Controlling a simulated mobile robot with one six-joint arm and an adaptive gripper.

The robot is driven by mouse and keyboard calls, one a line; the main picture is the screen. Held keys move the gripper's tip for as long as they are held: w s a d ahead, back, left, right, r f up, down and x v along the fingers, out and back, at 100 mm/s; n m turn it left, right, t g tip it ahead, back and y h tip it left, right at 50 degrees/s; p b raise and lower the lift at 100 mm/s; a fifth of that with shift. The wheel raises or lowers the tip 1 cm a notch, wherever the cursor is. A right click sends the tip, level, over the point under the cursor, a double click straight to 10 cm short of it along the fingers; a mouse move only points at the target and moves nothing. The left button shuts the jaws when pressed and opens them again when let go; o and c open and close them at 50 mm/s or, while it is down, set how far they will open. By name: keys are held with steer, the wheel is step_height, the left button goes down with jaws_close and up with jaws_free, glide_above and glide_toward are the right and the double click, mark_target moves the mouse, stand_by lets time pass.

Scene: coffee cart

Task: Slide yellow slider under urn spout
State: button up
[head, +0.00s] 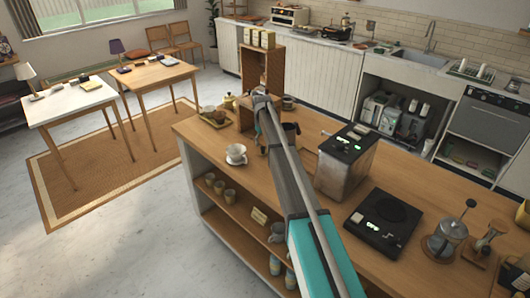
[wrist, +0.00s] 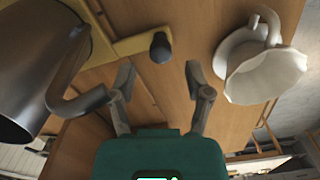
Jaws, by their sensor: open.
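The yellow slider (wrist: 130,45) shows in the wrist view as a flat yellow bar near the top. A dark round knob (wrist: 161,47) stands at its right end. My gripper (wrist: 160,73) is open and empty, with its fingertips just short of the knob and on either side of it. A gap shows between fingers and knob. In the head view my arm hides the gripper and the slider. I cannot make out the urn spout for certain in either view.
A dark metal pitcher (wrist: 30,75) with a handle is close to the left finger; it also shows in the head view (head: 290,132). A white cup (wrist: 265,75) on a saucer is at the right. A metal machine (head: 345,165) and black scale (head: 382,217) stand on the wooden counter.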

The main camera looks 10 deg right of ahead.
mark_target(264, 147)
steer(key=shift+f+b, duration=1.55)
steer(key=shift+f, duration=0.35)
steer(key=shift+c, duration=0.3)
jaws_close()
steer(key=shift+d, duration=0.35)
steer(key=shift+s, duration=0.1)
steer(key=shift+s+d, duration=0.15)
steer(key=shift+s, duration=0.3)
steer(key=s+d, duration=0.3)
steer(key=s, duration=0.1)
steer(key=s+d, duration=0.3)
steer(key=s, duration=0.2)
steer(key=s+d, duration=0.4)
steer(key=s, duration=0.1)
